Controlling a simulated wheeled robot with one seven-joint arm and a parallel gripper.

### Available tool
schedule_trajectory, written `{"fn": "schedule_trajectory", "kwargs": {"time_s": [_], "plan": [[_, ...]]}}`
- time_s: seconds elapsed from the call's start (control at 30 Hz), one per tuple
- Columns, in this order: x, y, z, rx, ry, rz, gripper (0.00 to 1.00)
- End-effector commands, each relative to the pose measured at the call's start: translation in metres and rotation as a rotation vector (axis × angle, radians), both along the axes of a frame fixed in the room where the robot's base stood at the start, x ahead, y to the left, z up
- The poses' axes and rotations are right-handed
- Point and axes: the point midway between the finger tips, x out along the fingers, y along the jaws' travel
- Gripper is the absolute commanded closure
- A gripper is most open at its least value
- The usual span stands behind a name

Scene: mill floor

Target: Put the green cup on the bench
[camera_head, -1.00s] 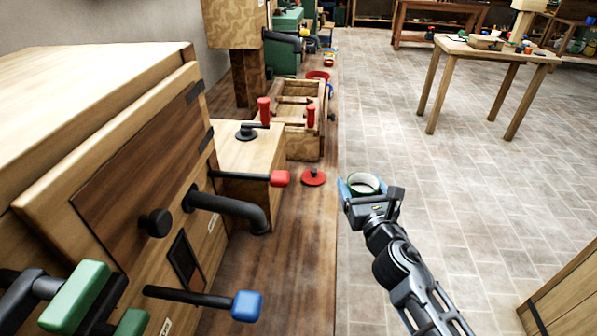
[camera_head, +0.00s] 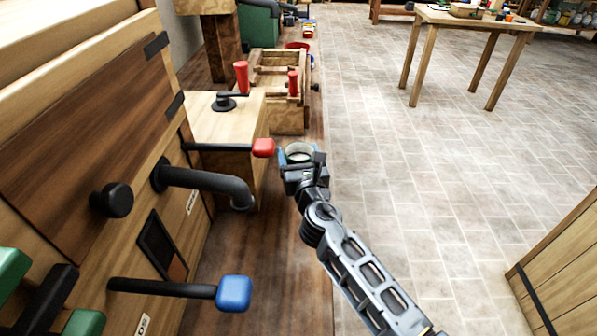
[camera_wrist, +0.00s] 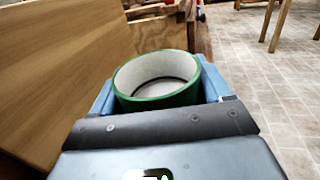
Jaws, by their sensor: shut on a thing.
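The green cup (camera_wrist: 157,98) is held upright between the blue fingers of my gripper (camera_wrist: 158,92) in the wrist view. Its rim is green and its inside is whitish and looks empty. In the head view the cup (camera_head: 299,148) is small and partly hidden by my gripper (camera_head: 299,158). My gripper is shut on the cup, over the brown wooden bench (camera_head: 285,255) along the left side. The bench carries wooden machines. I cannot tell how high the cup is above the bench top.
A red-tipped lever (camera_head: 263,148) is close to the left of the cup. A wooden box with red handles (camera_head: 278,112) stands farther back on the bench. A blue-knobbed lever (camera_head: 233,293) juts out in front. A wooden table (camera_head: 475,20) stands on the open tiled floor.

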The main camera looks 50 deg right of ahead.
Motion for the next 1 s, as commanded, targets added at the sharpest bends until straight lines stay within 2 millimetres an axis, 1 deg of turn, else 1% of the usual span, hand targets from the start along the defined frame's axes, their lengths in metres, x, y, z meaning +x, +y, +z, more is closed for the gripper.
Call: {"fn": "schedule_trajectory", "kwargs": {"time_s": [0.2,0.27,0.6,0.73,0.77,0.9,1.0], "plan": [[0.000,0.000,-0.032,-0.002,0.003,-0.001,0.60],[0.000,0.000,-0.037,-0.001,0.001,-0.001,0.60],[0.000,0.000,-0.039,-0.001,-0.001,0.000,0.60],[0.000,0.000,-0.043,-0.001,-0.001,0.000,0.60],[0.000,0.000,-0.043,0.000,0.000,0.000,0.21],[0.000,0.000,-0.042,0.000,0.000,0.000,0.07],[0.000,0.000,-0.042,0.000,0.000,0.000,0.00]]}}
